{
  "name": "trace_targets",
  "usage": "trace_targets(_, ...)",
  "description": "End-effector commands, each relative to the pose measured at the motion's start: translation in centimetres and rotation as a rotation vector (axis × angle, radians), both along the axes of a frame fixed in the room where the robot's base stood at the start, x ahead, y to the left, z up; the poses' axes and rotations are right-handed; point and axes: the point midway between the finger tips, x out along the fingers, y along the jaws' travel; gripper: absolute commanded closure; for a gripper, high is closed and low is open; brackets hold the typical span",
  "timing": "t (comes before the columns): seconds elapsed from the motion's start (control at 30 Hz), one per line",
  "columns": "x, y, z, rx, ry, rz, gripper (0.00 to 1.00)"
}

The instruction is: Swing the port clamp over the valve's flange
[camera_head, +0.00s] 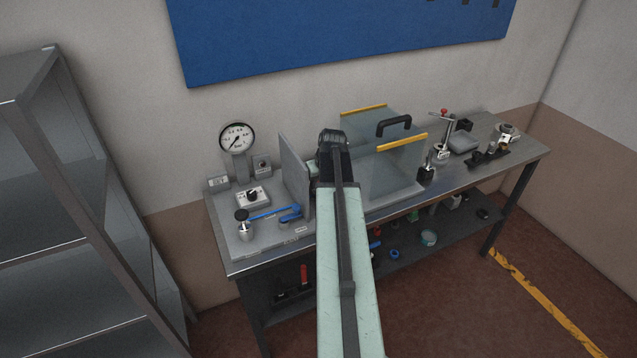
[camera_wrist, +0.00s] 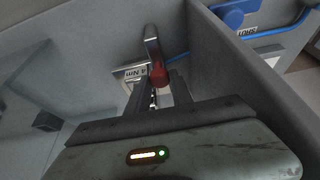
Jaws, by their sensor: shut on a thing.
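In the wrist view my gripper (camera_wrist: 157,92) is shut on the red end (camera_wrist: 158,74) of a grey metal lever (camera_wrist: 151,42). The lever looks like the port clamp's arm and points away from me toward the far wall of a grey bay. A label reading "4 Nm" (camera_wrist: 135,72) lies beside it, with a thin blue line (camera_wrist: 177,57) behind. My fingers and the body of my gripper hide what lies under the lever, and I cannot make out the valve's flange. In the head view my own arm hides the clamp and my fingertips.
An upright grey plate (camera_head: 295,176) stands close to the left of my arm. A clear box (camera_head: 385,178) with yellow edges and a black handle (camera_head: 394,124) stands to the right. A gauge (camera_head: 237,138), blue lever (camera_head: 272,213) and dial box (camera_head: 252,196) are left on the bench (camera_head: 465,182).

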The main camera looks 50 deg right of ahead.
Motion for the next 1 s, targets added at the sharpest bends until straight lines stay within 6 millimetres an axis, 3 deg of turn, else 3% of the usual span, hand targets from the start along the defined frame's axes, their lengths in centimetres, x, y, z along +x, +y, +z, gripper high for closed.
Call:
trace_targets(0.2, 0.0, -0.1, 0.0, -0.002, 0.001, -0.001, 1.00)
trace_targets(0.23, 0.0, -0.1, 0.0, -0.002, 0.001, -0.001, 0.65)
trace_targets(0.63, -0.2, 0.1, 0.5, 0.000, 0.000, 0.000, 0.65)
trace_targets(1.0, -2.2, 1.0, 6.5, 0.000, 0.000, -0.001, 0.65)
